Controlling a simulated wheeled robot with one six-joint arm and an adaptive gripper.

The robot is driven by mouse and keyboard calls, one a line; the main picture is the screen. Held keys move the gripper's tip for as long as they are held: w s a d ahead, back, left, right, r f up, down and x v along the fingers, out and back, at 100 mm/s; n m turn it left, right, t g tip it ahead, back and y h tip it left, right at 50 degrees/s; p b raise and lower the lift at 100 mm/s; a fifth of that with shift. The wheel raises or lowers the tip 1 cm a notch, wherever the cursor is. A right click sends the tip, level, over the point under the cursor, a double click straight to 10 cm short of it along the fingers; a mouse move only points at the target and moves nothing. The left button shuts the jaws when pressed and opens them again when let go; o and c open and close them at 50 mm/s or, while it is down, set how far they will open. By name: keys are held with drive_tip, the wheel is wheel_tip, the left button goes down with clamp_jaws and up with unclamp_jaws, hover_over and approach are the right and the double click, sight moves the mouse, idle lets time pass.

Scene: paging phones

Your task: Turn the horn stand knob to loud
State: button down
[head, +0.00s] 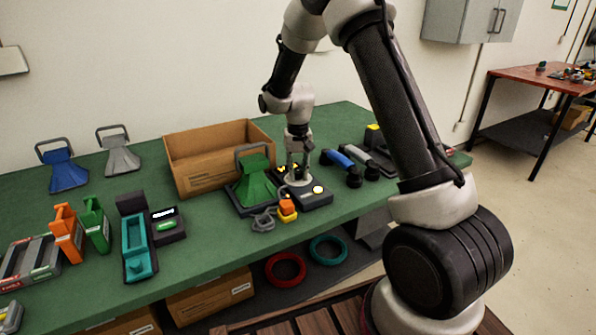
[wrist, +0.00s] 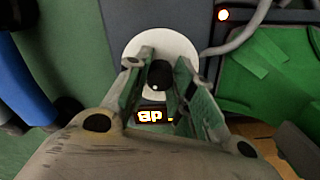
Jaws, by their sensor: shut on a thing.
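My gripper (head: 297,174) points down over the dial plate. In the wrist view its fingers (wrist: 160,72) stand on both sides of the knob and are shut on it. Loud and quiet marks cannot be read.
An open cardboard box (head: 200,181) stands behind the horn. A blue handset (head: 340,162) lies close to the right of the stand. An orange-yellow block (head: 287,210) and a grey coiled cord (head: 263,219) lie in front. Blue and grey horns stand at the far left.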

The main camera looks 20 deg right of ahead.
sight(298, 172)
drive_tip(key=shift+m, duration=1.2)
drive_tip(key=c, duration=1.2)
unclamp_jaws()
wheel_tip(298, 172, up, 12)
